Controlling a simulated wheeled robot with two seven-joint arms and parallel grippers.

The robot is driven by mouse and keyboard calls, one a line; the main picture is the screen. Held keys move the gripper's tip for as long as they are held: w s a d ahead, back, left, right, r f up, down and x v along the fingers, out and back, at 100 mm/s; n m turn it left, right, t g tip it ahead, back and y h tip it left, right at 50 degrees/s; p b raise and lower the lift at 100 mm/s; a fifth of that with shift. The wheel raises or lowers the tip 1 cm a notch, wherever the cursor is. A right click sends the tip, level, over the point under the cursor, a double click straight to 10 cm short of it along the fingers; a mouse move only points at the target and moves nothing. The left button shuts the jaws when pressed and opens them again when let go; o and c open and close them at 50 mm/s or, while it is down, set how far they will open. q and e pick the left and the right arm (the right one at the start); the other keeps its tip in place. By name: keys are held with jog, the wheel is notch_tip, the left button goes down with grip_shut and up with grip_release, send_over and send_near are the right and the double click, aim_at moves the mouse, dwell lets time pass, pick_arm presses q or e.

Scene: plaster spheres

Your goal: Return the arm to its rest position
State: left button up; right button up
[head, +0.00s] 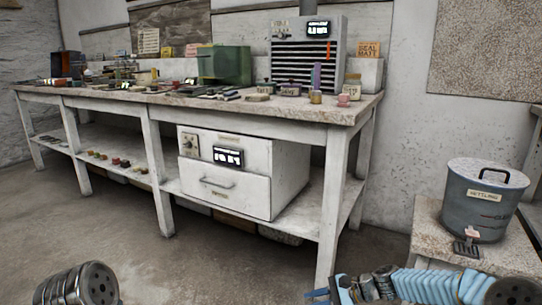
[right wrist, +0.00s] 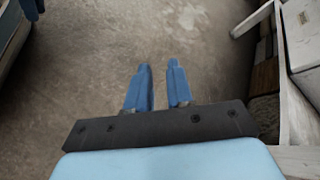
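My right arm lies along the bottom right of the head view, with its blue-fingered gripper (head: 326,290) low in front of the workbench. In the right wrist view the gripper (right wrist: 159,64) has its two blue fingers apart, with bare floor showing between them and nothing held. Of my left arm only a grey ribbed joint shows at the bottom left of the head view. My left gripper is out of view.
A long workbench (head: 262,113) holds jars, tools, a green box (head: 228,65) and a grey vented unit (head: 306,55). A white drawer cabinet (head: 265,170) sits on its lower shelf. A lidded grey bucket (head: 478,212) stands on a low table at right. The front floor is open.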

jog(key=s+a+f+n+g+h, duration=0.2)
jog(key=s+f+n+h, duration=0.5)
jog(key=s+f, duration=1.3)
jog(key=s+d+f+n+h, duration=0.1)
jog(key=s+d+n, duration=0.15)
jog(key=s, duration=0.45)
notch_tip(320, 180, up, 12)
jog(key=a+n+p, duration=0.1)
jog(key=p, duration=1.1)
jog(key=shift+s+r+p, duration=0.2)
jog(key=shift+s+p, duration=0.2)
jog(key=shift+s, duration=0.05)
